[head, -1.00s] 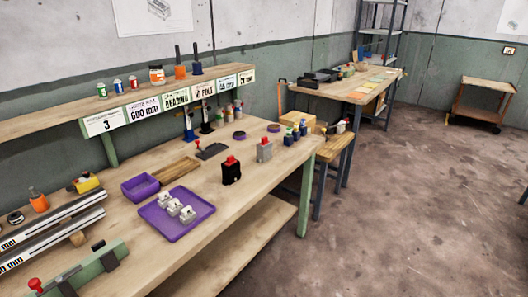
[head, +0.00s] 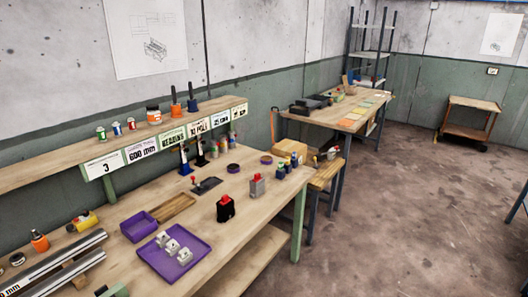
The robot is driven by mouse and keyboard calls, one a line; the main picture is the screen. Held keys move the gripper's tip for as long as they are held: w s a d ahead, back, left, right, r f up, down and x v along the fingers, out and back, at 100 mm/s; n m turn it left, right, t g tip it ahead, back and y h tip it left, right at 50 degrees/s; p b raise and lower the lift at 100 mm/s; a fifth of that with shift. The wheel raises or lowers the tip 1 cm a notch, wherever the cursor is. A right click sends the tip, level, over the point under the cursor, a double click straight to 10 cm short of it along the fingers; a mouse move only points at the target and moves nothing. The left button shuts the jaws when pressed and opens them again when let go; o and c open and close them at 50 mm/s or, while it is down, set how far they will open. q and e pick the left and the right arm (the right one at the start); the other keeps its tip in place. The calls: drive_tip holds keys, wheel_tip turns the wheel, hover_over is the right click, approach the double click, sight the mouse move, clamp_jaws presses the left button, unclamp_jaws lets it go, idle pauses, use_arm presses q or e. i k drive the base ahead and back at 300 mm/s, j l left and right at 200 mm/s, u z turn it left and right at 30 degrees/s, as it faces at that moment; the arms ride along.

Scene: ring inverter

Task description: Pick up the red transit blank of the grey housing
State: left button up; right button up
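The grey housing (head: 257,186) stands upright on the workbench, right of the middle of the head view. Its red transit blank (head: 255,176) sits on top of it. A black housing (head: 225,210) with a red piece (head: 225,198) on top stands to its left and nearer. Neither of my grippers shows in the head view.
A purple tray (head: 196,246) with white parts and a purple bin (head: 138,227) lie on the bench (head: 120,260). A labelled shelf (head: 60,163) runs above the bench's back. Floor (head: 400,210) to the right is open.

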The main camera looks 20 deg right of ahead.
sight(256, 176)
drive_tip(key=i+l, duration=0.15)
drive_tip(key=l, duration=0.25)
drive_tip(key=i+l+u, duration=0.1)
drive_tip(key=l, duration=0.25)
drive_tip(key=i+l, duration=0.25)
drive_tip(key=l, duration=0.15)
drive_tip(key=i+l+u, duration=0.1)
drive_tip(key=l, duration=0.3)
drive_tip(key=i+l, duration=0.2)
drive_tip(key=l, duration=0.2)
drive_tip(key=i+u, duration=0.05)
